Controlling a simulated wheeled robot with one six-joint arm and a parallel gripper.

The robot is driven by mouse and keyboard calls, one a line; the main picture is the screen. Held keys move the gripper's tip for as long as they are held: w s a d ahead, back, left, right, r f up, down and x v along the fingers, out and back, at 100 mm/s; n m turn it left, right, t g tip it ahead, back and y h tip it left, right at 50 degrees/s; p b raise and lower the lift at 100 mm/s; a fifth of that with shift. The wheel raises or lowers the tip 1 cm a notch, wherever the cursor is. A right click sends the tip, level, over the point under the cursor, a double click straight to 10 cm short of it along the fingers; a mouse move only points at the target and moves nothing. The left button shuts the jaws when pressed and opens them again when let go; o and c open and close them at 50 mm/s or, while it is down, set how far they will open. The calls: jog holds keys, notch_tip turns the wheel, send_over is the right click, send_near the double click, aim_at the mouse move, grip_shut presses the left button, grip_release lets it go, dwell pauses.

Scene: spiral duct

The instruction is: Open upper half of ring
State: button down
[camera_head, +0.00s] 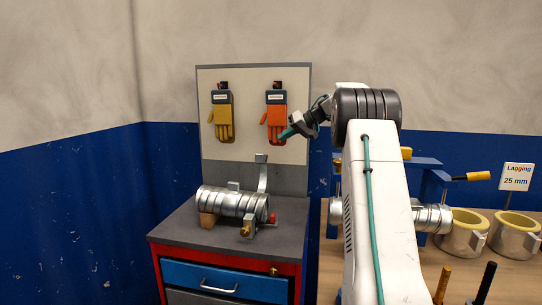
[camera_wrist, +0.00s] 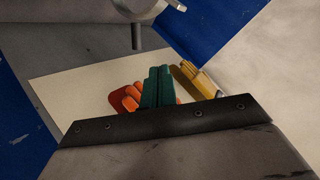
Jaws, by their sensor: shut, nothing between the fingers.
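A silver spiral duct (camera_head: 232,202) lies on the dark bench top in the head view. At its right end stands a grey upright piece (camera_head: 262,177) with a small block on top, which seems to be the raised half of a ring. A brass knob (camera_head: 246,231) sits below, at the duct's front. My gripper (camera_head: 285,134) is above and to the right of the duct, clear of it, in front of the orange glove. Its teal fingers (camera_wrist: 158,86) are together and empty in the wrist view. A curved metal part with a post (camera_wrist: 138,36) shows at the wrist view's top edge; its identity is unclear.
A pale board behind the bench holds a yellow glove (camera_head: 224,117) and an orange glove (camera_head: 275,112). A wooden table (camera_head: 456,277) at right carries insulated rings (camera_head: 516,234), clamps and tools. The bench has a blue drawer (camera_head: 228,279). My arm hides part of the table.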

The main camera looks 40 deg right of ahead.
jog(key=s+a+n+t+h, duration=0.15)
jog(key=s+n, duration=0.25)
jog(key=n, duration=1)
jog(key=w+f, duration=0.8)
jog(key=w, duration=0.2)
jog(key=shift+a+f, duration=0.2)
jog(key=shift+a, duration=0.2)
jog(key=shift+t, duration=0.25)
